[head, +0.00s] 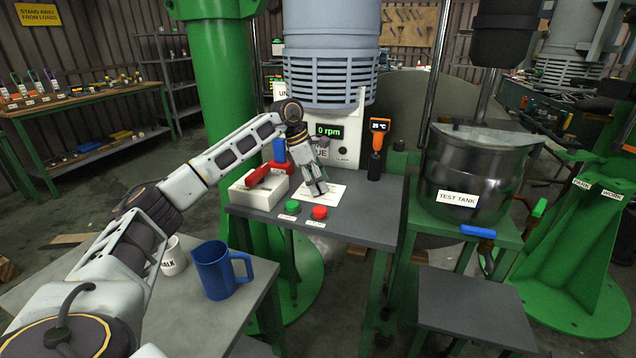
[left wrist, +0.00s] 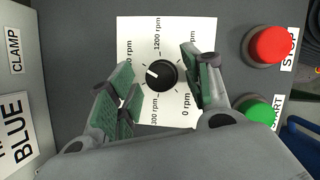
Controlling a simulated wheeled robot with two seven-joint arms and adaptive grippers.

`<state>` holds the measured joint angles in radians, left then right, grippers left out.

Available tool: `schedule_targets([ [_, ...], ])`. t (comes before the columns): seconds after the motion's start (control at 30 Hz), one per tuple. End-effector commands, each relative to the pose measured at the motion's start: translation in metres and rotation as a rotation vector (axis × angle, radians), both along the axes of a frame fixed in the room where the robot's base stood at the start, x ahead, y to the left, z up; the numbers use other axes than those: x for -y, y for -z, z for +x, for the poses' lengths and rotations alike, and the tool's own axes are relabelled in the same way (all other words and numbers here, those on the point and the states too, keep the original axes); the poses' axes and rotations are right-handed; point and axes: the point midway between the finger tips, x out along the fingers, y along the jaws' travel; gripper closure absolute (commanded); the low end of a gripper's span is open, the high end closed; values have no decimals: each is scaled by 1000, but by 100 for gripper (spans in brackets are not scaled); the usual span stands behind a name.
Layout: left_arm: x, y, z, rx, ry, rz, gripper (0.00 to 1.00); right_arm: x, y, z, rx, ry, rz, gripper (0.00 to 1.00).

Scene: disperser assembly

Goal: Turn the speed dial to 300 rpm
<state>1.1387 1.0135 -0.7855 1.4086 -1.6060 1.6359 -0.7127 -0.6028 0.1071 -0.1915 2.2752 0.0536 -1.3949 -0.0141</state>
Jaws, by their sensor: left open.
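The speed dial (left wrist: 161,75) is a black knob on a white card (left wrist: 150,30) in the left wrist view. Its white mark points left and slightly up, not at the 300 rpm label at the card's lower left. The 0 rpm label is lower right and 1200 rpm is at the top; another label is partly hidden. My left gripper (left wrist: 158,86) is open, with its green-padded fingers on either side of the dial, apart from it. In the head view my left gripper (head: 316,186) is above the card and hides the dial. My right gripper is not in view.
A red stop button (left wrist: 269,45) and green start button (left wrist: 258,110) are beside the card. The display (head: 329,131) reads 0 rpm.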

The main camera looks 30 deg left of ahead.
Motion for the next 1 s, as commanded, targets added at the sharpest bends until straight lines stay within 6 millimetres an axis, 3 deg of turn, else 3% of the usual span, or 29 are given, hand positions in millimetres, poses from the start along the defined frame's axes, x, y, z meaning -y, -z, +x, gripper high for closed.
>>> schedule_targets([
  [0.17, 0, 0, 0, 0, 0, 0, 51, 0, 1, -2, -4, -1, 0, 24],
  [0.5, 0, 0, 0, -1, 0, 1, 94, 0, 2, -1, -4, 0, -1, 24],
  [1.0, 0, 0, -1, -2, -66, 1, 95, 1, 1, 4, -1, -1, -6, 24],
])
